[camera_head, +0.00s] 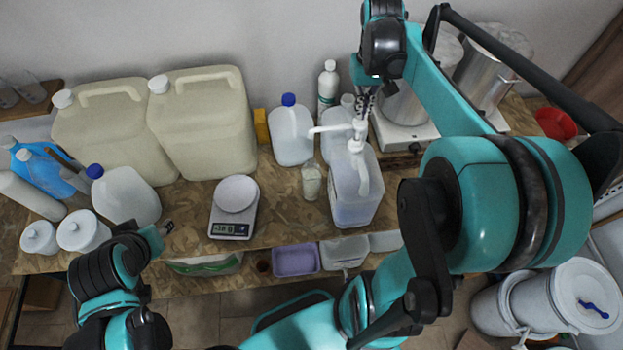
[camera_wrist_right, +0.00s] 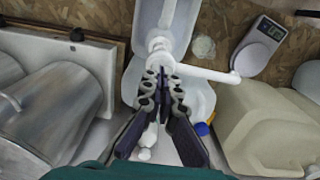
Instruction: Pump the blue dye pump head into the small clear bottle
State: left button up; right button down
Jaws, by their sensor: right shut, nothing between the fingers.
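The pump head (camera_head: 359,128) is white, with a long spout reaching left, on a translucent jug (camera_head: 354,200) of pale bluish liquid. It also shows in the right wrist view (camera_wrist_right: 160,50). The small clear bottle (camera_head: 312,182) stands on the table left of the jug, below the spout tip in the head view; it also shows in the wrist view (camera_wrist_right: 203,47). My right gripper (camera_head: 361,108) is shut and empty, pointing down with its fingertips (camera_wrist_right: 162,80) at the pump head's top; contact is unclear. My left gripper (camera_head: 165,229) is low at the table's front left.
A digital scale (camera_head: 236,194) stands left of the bottle. Large beige canisters (camera_head: 203,122) fill the back left. A blue-capped jug (camera_head: 292,135) and a white bottle (camera_head: 328,85) stand behind the spout. Steel pots (camera_head: 487,70) are at the right. Bare wood surrounds the scale.

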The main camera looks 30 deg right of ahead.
aim_at(361, 122)
jog(key=shift+f+b, duration=2.15)
jog(key=shift+f, duration=0.85)
jog(key=shift+r, duration=0.2)
jog(key=shift+r+p, duration=2.2)
jog(key=shift+r, duration=0.65)
jog(key=shift+f, duration=0.1)
jog(key=shift+f+b, duration=2.1)
jog(key=shift+f, duration=0.75)
jog(key=shift+r, duration=0.1)
jog(key=shift+r+p, duration=2.15)
jog(key=shift+r, duration=0.7)
